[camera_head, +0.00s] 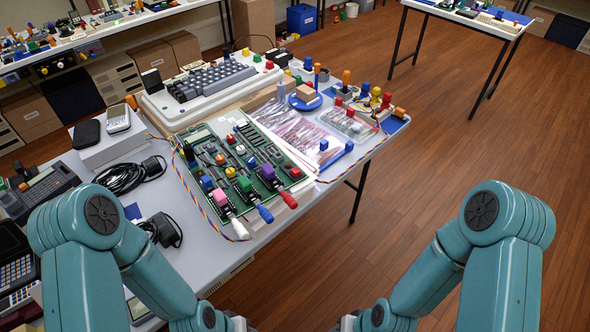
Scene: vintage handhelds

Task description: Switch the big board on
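The big board (237,165) is a green circuit board lying on the grey table in the middle of the view. It carries a small display at its far left corner, several coloured knobs, slider tracks, and coloured blocks along its near edge. Levers with white, blue and red tips (264,213) stick out over its near edge. I cannot tell from here which control is the power switch or whether the board is on. My two teal arms reach down to the bottom edge, short of the board.
A beige keyboard machine (212,87) stands behind the board. Bagged parts (301,136) and a blue dish (305,102) lie to its right. Black cables (128,175) and handhelds (38,190) lie left. A striped wire runs around the board. The wooden floor (430,160) is open at right.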

